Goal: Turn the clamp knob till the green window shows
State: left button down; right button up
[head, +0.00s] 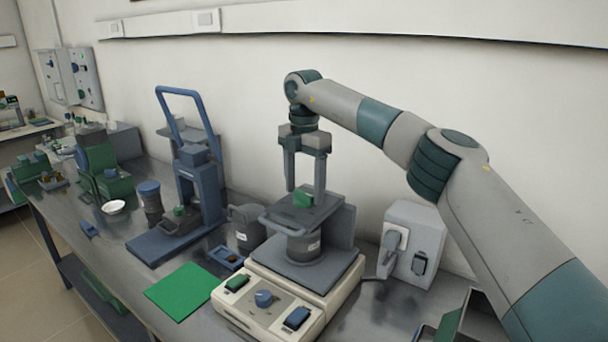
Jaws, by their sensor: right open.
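The clamp knob (303,198) looks like a small green block on top of the grey clamp plate (325,212). The plate sits above a dark, labelled pot (303,246) on a cream machine (335,300). My right gripper (305,190) points straight down over the plate. Its two fingers are apart, with the green knob between and slightly below their tips. I cannot tell whether either finger touches it. I cannot make out a separate green window. My left gripper is not in view.
The machine's front panel has a blue dial (264,298). A blue lever press (196,190) stands to the left, with a dark jar (246,226) between. A green mat (183,291) lies in front. A grey wall-side box (413,243) stands at the right, below my right arm.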

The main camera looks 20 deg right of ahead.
aim_at(304, 192)
jog(key=shift+r, duration=0.35)
notch_tip(304, 192, up, 3)
jog(key=shift+r+b, duration=0.1)
jog(key=shift+b, duration=0.2)
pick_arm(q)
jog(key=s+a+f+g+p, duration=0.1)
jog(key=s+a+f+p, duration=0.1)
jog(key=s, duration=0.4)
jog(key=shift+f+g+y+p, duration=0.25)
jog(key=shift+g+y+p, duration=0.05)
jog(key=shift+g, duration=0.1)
pick_arm(e)
notch_tip(304, 192, up, 14)
jog(key=shift+f, duration=0.25)
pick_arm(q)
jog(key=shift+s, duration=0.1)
pick_arm(e)
jog(key=shift+s+f, duration=0.1)
